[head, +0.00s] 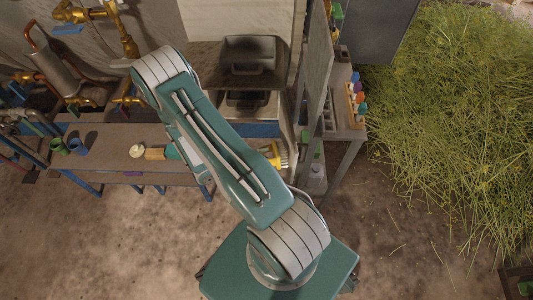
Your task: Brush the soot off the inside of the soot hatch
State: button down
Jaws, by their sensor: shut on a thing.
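My arm crosses the middle of the head view and hides much of the work area. A yellow piece with slim grey parts (277,155) shows just right of my arm; it looks like part of my gripper. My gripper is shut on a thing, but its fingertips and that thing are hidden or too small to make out. I cannot tell which part is the soot hatch, and no soot can be made out.
A bench (105,140) at left bears two cups (77,146), a round cream thing (137,151) and a tan block (155,153). Brass pipes (85,14) run behind it. A narrow side bench (347,133) at right holds several coloured-topped bottles (356,88). The front-left floor is clear.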

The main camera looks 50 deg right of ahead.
jog(key=shift+w+a, duration=1.55)
jog(key=shift+a, duration=0.1)
jog(key=shift+w+a, duration=0.1)
jog(key=shift+w+a, duration=0.95)
jog(key=shift+a, duration=0.05)
